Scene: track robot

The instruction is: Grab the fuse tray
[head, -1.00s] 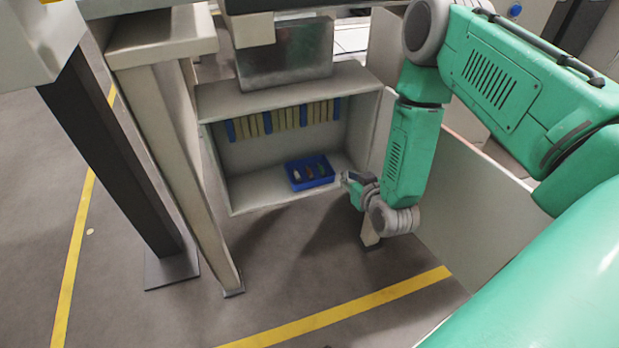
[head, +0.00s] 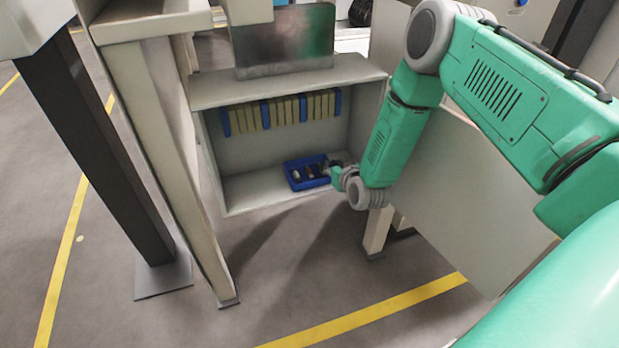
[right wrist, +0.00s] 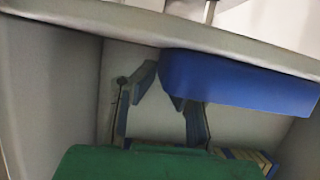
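The fuse tray (head: 292,184) is a small blue open box with several small items in it. It sits on the floor of the grey open-fronted shelf box. My right gripper (head: 334,166) is at the tray's right end in the head view, close to its rim. In the right wrist view the tray (right wrist: 240,82) shows as a plain blue wall. The fingers of my right gripper (right wrist: 160,76) lean together at the tray's near corner, with tips close together. Whether they pinch the rim is not clear. My left gripper is not in view.
The shelf box (head: 290,86) has side walls and a top around the tray. A row of tan and blue upright pieces (head: 284,111) lines its back. A pale post (head: 165,155) and a dark post (head: 95,160) stand to the left. Floor in front is clear.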

